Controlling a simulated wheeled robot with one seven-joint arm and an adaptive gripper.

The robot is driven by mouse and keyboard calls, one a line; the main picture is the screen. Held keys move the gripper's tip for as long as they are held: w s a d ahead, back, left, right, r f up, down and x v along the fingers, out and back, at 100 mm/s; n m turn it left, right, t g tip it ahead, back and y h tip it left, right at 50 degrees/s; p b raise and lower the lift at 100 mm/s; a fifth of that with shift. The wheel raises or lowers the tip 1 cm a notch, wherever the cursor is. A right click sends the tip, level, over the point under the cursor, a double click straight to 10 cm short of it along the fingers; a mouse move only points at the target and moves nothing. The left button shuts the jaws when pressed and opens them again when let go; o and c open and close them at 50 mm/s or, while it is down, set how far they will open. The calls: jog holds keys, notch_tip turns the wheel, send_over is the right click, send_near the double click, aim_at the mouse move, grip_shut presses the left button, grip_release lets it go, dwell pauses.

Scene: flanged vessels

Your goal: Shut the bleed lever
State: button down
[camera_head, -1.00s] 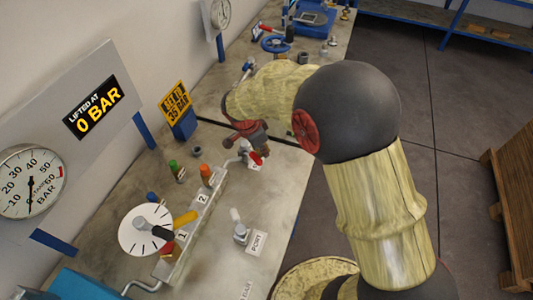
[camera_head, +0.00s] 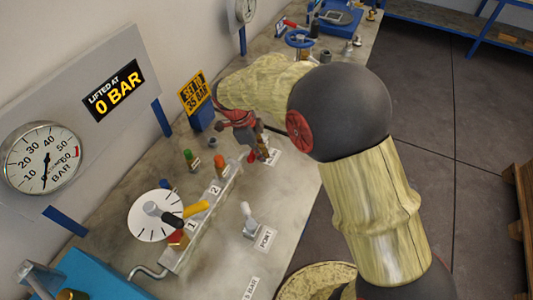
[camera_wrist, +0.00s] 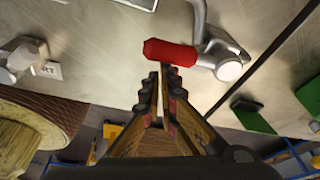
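The bleed lever appears to be the red-sleeved handle (camera_wrist: 170,52) on a metal valve fitting (camera_wrist: 222,55). In the wrist view the handle lies across, just beyond my fingertips. In the head view a little of its red (camera_head: 252,157) shows below my gripper (camera_head: 262,152), which partly hides it. In the wrist view my gripper (camera_wrist: 163,74) points at the handle, its two fingers a narrow gap apart. Nothing is seen held between them. Whether a fingertip touches the handle I cannot tell.
An orange-capped valve (camera_head: 219,166), a green-capped part (camera_head: 189,158) and a yellow lever (camera_head: 194,212) stand left of my gripper. A pale-handled fitting (camera_head: 248,219) stands by the PORT label. A yellow sign (camera_head: 194,90) is close behind. The gauge (camera_head: 42,158) hangs on the left panel.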

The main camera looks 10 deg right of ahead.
jog(key=shift+w+a, duration=0.1)
jog(key=shift+a, duration=0.4)
dwell(0.3)
